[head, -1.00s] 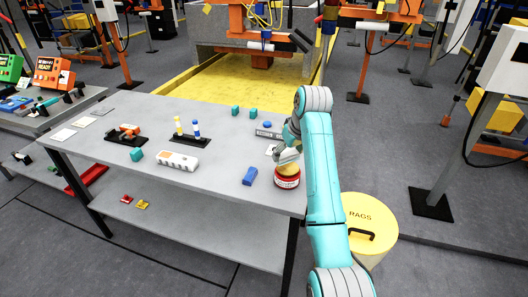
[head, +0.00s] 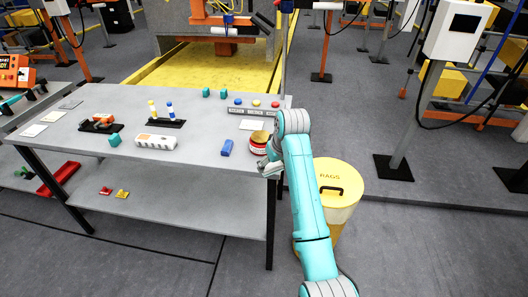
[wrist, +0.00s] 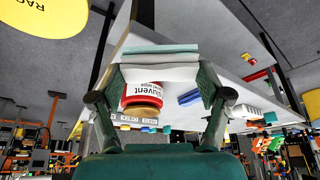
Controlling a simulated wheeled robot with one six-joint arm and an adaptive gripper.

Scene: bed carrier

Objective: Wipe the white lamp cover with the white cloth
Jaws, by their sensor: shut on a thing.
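My gripper (head: 268,168) is by the right front corner of the grey table, in front of the red and white solvent can (head: 258,147). In the wrist view my gripper (wrist: 160,75) is shut on the white cloth (wrist: 160,73), a flat folded piece spanning the fingers, with pale teal layers against it. The solvent can (wrist: 146,92) shows behind the cloth there, apart from it as far as I can tell. A white elongated piece (head: 155,142) lies on the table left of centre; I cannot tell whether it is the lamp cover.
A yellow-lidded rag bin (head: 341,185) stands right of my arm. Open floor lies in front of the table.

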